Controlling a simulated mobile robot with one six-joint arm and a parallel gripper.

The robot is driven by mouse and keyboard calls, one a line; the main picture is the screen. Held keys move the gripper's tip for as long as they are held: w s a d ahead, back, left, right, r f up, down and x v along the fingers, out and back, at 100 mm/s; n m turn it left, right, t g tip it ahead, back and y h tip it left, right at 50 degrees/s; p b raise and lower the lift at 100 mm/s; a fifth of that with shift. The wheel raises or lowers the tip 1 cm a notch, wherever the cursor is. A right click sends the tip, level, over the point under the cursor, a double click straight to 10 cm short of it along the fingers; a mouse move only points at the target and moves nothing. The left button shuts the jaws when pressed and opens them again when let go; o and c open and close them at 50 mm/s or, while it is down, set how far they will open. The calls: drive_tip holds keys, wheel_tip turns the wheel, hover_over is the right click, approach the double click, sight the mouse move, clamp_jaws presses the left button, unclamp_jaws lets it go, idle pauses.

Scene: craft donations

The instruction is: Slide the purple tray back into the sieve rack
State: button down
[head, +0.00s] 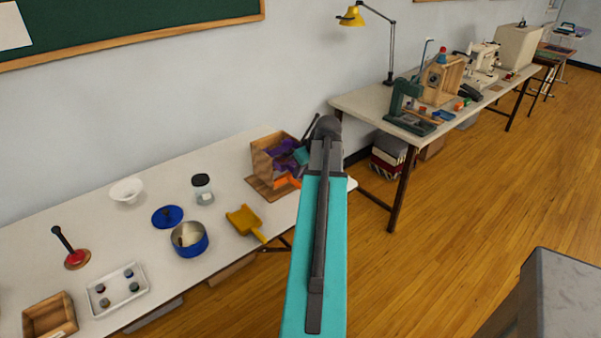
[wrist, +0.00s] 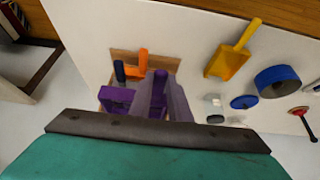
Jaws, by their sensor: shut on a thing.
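The sieve rack (head: 263,160) is a small wooden frame on a wooden base at the right end of the near white table. The purple tray (head: 283,160) shows at the rack's open front, partly hidden by my arm. Its purple parts also show in the wrist view (wrist: 117,99). My gripper (wrist: 158,88) is shut on the purple tray at the rack. I cannot tell how far the tray sits inside its slot. An orange tray or handle (head: 285,182) sits low at the rack, beside the purple one in the wrist view (wrist: 134,70).
A yellow scoop (head: 244,219), blue pot (head: 189,240), blue lid (head: 167,216), jar (head: 202,189) and white bowl (head: 127,190) stand left of the rack. A second table (head: 365,104) with tools and machines stands behind at right. The table's front edge runs close by the rack.

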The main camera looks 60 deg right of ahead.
sight(291, 167)
drive_tip(key=shift+w+d, duration=0.5)
drive_tip(key=shift+w, duration=0.6)
drive_tip(key=shift+w+d, duration=0.3)
drive_tip(key=shift+w, duration=0.6)
drive_tip(key=shift+w+d, duration=0.1)
drive_tip(key=shift+w, duration=0.1)
drive_tip(key=shift+f, duration=0.25)
idle(0.4)
drive_tip(key=c, duration=1.6)
unclamp_jaws()
drive_tip(key=shift+r, duration=0.1)
drive_tip(key=shift+b+v, duration=0.45)
drive_tip(key=shift+v, duration=0.7)
drive_tip(key=shift+b+v, duration=0.9)
drive_tip(key=shift+v, duration=4.75)
